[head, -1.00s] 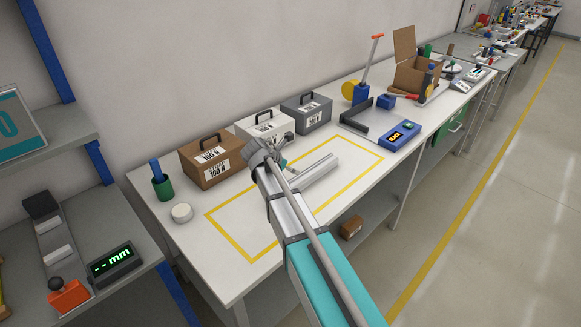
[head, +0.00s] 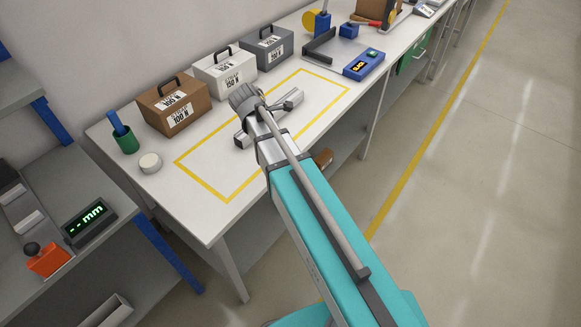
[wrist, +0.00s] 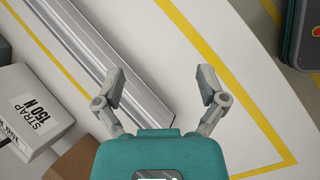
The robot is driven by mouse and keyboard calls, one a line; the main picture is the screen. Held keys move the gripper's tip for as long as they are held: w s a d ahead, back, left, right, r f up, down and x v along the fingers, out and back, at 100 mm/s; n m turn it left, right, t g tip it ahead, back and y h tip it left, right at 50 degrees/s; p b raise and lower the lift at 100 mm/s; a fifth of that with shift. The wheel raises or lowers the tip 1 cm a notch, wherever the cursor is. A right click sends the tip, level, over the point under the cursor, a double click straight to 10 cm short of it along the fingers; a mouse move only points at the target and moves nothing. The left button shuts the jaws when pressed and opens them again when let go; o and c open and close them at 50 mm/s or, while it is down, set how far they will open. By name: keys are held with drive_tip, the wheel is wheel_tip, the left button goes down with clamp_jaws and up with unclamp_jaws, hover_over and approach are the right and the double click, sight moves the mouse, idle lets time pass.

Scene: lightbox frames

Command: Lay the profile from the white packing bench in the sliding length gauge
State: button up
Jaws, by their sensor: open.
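The profile is a grey metal bar inside the yellow outline on the white packing bench (head: 208,222). In the head view my arm covers its middle, and one end (head: 291,98) shows to the right. In the wrist view the profile (wrist: 84,58) runs from upper left to lower middle. My gripper (wrist: 162,76) is open and empty; its left finger overlaps the profile and its right finger is over bare bench. I cannot tell its height. The sliding length gauge stands at the left, with an orange slide (head: 48,261) and a display (head: 88,222) reading "-- mm".
Brown (head: 171,106), white (head: 224,74) and grey (head: 266,48) boxes line the bench's wall side. A green cup (head: 125,139) and a white round piece (head: 150,163) are at its left end. A blue device (head: 364,64) stands right of the outline. Blue shelf posts rise at the left.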

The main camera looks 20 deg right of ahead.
drive_tip(key=s+m, duration=0.2)
drive_tip(key=s+d+f+m+g+y, duration=0.1)
drive_tip(key=s+m, duration=0.1)
drive_tip(key=s, duration=0.1)
drive_tip(key=s+m+y, duration=0.1)
drive_tip(key=s+m, duration=0.2)
drive_tip(key=shift+d+f+g, duration=0.3)
drive_tip(key=shift+d+f, duration=0.05)
drive_tip(key=s+m+g+y, duration=0.1)
drive_tip(key=s+m+y, duration=0.2)
drive_tip(key=s+m, duration=0.5)
drive_tip(key=shift+s+f+m, duration=0.35)
drive_tip(key=shift+m, duration=0.15)
